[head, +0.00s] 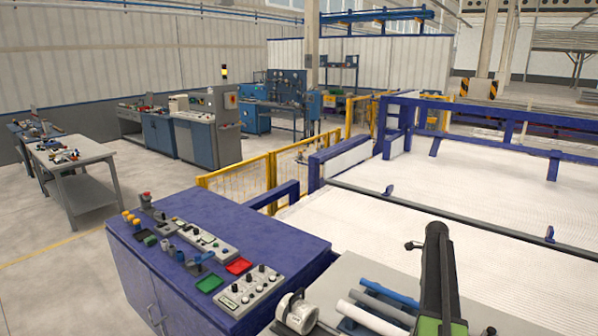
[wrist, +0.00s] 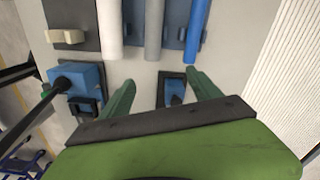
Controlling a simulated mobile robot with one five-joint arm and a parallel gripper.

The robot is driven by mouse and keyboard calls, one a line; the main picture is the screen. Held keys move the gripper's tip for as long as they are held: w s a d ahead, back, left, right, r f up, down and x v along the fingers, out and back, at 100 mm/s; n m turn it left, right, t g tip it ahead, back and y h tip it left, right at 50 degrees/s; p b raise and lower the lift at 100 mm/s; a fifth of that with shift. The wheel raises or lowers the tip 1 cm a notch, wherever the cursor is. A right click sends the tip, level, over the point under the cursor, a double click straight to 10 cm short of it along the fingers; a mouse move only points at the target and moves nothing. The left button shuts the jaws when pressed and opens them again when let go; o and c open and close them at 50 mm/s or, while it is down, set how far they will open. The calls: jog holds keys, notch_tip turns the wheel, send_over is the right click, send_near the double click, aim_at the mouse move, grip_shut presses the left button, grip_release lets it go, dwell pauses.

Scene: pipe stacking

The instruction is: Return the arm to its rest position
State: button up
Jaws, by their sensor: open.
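My gripper (wrist: 162,90) shows in the wrist view with two green fingers spread apart and nothing held between them. It is above a grey work surface (wrist: 140,75). Ahead of the fingers lie a white pipe (wrist: 110,30), a grey pipe (wrist: 154,30) and a blue pipe (wrist: 197,32), side by side and apart from the fingers. In the head view my dark and green arm (head: 437,275) stands at the lower right. The blue pipe (head: 389,291) and white pipe (head: 372,318) lie left of it. My fingertips cannot be made out there.
A blue fixture (wrist: 77,80) and a smaller blue fixture (wrist: 174,92) are on the surface near the fingers. A purple cabinet (head: 285,237) with control panels stands at left in the head view. A white conveyor (head: 360,225) with purple rails lies behind the arm.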

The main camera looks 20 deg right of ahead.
jog(key=w+a+f+n+b, duration=0.15)
jog(key=a+n, duration=0.35)
jog(key=a, duration=1.4)
jog(key=w+a+f+n+b, duration=0.15)
jog(key=a+n, duration=0.25)
jog(key=a, duration=1.4)
jog(key=s+a+f+n+b, duration=0.1)
jog(key=s+a+n, duration=1.2)
jog(key=n, duration=0.3)
jog(key=shift+a+f, duration=0.25)
jog(key=shift+a, duration=0.3)
jog(key=shift+c, duration=0.3)
